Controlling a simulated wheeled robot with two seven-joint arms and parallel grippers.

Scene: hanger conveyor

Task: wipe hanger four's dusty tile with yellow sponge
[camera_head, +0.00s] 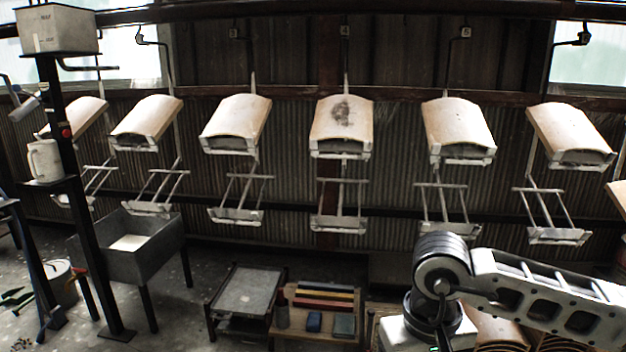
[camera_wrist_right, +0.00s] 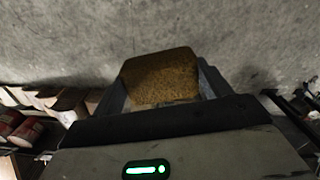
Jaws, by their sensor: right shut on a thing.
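The dusty tile (camera_head: 322,124) hangs in the middle of the row, below a small plate marked 4 (camera_head: 345,31). It is curved and tan, with a dark smudge (camera_head: 343,110) on its upper face. The sponge (camera_wrist_right: 160,78), brownish yellow in dim light, sits between the fingers of my right gripper (camera_wrist_right: 162,92), which is shut on it. In the head view my right arm comes in at the lower right, low and apart from the tile; its gripper and the sponge are not visible there. My left gripper is not in view.
Other tiles hang on both sides, such as the left neighbour (camera_head: 236,122) and right neighbour (camera_head: 458,120). An empty lower rack (camera_head: 342,222) hangs below the tile. A low bench (camera_head: 290,326) holds coloured bars and small blocks. A grey basin (camera_head: 160,262) and black post (camera_head: 88,230) stand left.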

